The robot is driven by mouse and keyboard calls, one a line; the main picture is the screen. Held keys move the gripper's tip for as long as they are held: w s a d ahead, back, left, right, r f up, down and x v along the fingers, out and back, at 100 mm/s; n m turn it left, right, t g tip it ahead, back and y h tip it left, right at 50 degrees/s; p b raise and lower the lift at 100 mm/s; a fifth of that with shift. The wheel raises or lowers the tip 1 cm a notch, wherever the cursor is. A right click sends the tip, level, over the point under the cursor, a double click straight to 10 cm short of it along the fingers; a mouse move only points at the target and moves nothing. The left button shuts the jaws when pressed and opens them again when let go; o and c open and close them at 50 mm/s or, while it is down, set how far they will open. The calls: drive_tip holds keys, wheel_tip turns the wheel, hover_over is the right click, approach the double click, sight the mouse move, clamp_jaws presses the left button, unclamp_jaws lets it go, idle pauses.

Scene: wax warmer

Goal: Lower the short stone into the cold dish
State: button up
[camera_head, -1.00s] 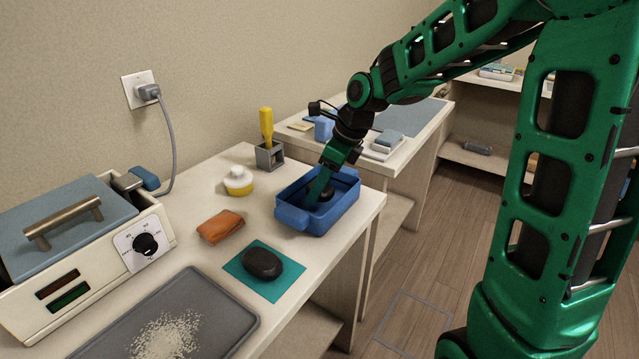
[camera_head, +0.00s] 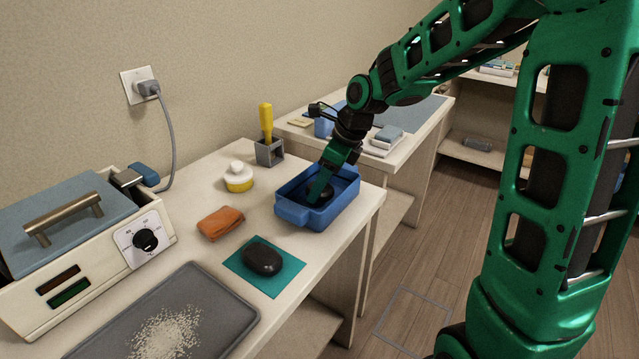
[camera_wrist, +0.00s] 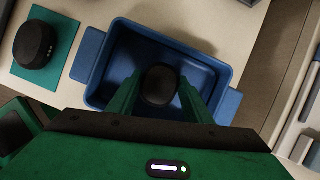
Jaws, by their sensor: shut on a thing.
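A blue rectangular dish (camera_head: 335,216) with side handles stands near the right end of the counter. My gripper (camera_head: 322,190) reaches down into it from above. A short dark stone (camera_head: 327,191) sits between my fingers, inside the dish walls. In the wrist view the stone (camera_wrist: 159,86) is held between the two green fingers, over the dish floor (camera_wrist: 150,50). I cannot tell whether its underside touches the floor. A second dark stone (camera_head: 262,260) lies on a teal mat (camera_head: 238,266) left of the dish; it also shows in the wrist view (camera_wrist: 36,44).
A warmer box with a dial (camera_head: 145,239) stands at the left. A grey tray with pale grains (camera_head: 215,310) lies in front. An orange cloth (camera_head: 220,223), a yellow-and-white pot (camera_head: 238,178) and a holder with a yellow handle (camera_head: 269,152) stand near the dish.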

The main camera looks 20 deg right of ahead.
drive_tip(key=shift+f, duration=0.75)
idle(0.5)
drive_tip(key=o, duration=1.3)
drive_tip(key=shift+c, duration=0.2)
drive_tip(key=v, duration=1.1)
drive_tip(key=s+d+f+n+g+h, duration=0.1)
drive_tip(key=s+d+f+n, duration=0.1)
drive_tip(key=s+d+n, duration=0.3)
drive_tip(key=s+d+f+n+g+h, duration=0.1)
drive_tip(key=s+d+n, duration=0.4)
drive_tip(key=s, duration=0.9)
drive_tip(key=s+d+f+n+h, duration=0.1)
drive_tip(key=s+d+f+n, duration=0.3)
drive_tip(key=s+n, duration=0.5)
drive_tip(key=shift+s+d+g, duration=0.4)
drive_tip(key=shift+s+d, duration=0.05)
drive_tip(key=shift+s, duration=0.2)
